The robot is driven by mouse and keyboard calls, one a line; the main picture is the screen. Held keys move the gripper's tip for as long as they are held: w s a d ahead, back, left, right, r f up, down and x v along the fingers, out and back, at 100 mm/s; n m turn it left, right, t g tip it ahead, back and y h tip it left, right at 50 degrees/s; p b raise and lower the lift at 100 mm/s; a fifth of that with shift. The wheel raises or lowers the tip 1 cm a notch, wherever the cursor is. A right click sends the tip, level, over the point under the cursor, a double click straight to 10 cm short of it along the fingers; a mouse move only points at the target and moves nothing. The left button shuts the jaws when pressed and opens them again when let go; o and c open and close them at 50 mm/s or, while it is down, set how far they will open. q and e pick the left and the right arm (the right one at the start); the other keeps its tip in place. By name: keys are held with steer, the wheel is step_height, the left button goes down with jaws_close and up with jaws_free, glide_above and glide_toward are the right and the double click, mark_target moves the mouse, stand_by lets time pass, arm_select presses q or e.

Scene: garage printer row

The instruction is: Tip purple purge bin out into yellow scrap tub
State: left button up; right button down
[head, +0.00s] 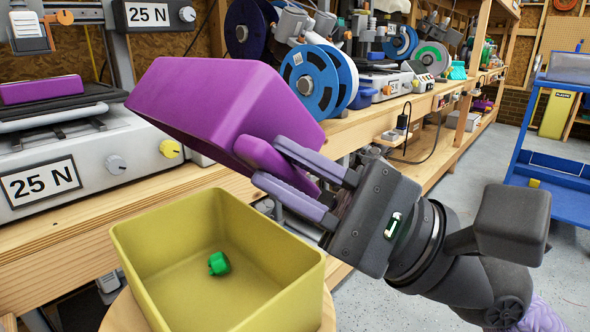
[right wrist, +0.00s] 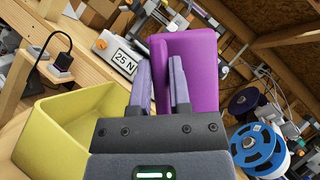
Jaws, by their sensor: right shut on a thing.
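My right gripper (head: 268,163) is shut on the tab of the purple purge bin (head: 205,105). The bin is held in the air, strongly tilted, above the back of the yellow scrap tub (head: 290,275). Its opening faces away from the head view, so its inside is hidden there. The tub stands upright and open, with a green piece (head: 218,263) on its floor. In the right wrist view the bin (right wrist: 190,60) shows beyond the fingers, and the tub (right wrist: 65,125) is at the left. My left gripper is not in view.
The tub rests on a round wooden top (head: 122,315) beside the wooden bench (head: 60,240). A printer (head: 85,155) with a purple block (head: 42,90) on its bed stands at the left. Blue-sided spools (head: 310,82) are behind the bin. A blue cart (head: 550,170) is at the right.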

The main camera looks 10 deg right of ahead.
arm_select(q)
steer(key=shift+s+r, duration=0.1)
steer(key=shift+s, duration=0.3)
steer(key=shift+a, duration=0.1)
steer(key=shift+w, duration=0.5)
